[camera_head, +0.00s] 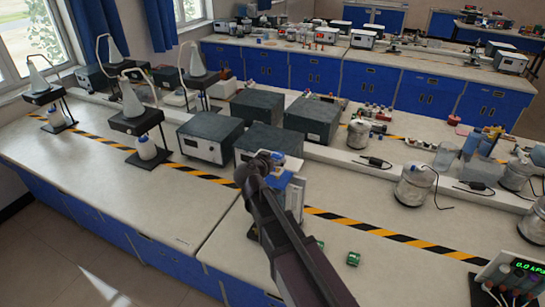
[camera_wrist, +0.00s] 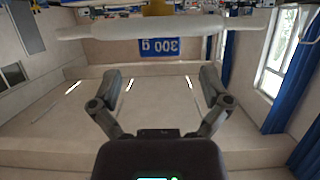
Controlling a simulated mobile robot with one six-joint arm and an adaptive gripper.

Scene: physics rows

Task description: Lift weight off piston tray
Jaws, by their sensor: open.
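The blue weight (camera_wrist: 163,47), marked 300 g, shows in the wrist view, where the picture is upside down. It rests on the white piston tray (camera_wrist: 90,32), with a yellow part (camera_wrist: 156,7) on the tray's other side. My gripper (camera_wrist: 160,76) is open, its fingers spread wide and empty. The weight lies beyond the fingertips, in line with the gap, and does not look held. In the head view my gripper (camera_head: 262,164) is beside the tray apparatus, and my arm hides much of it.
Dark boxes (camera_head: 211,138) stand close behind and left of my gripper. Two small green blocks (camera_head: 353,259) lie on the bench to the right. Metal vessels (camera_head: 414,186) and a pressure readout (camera_head: 515,275) are farther right. The bench front at left is clear.

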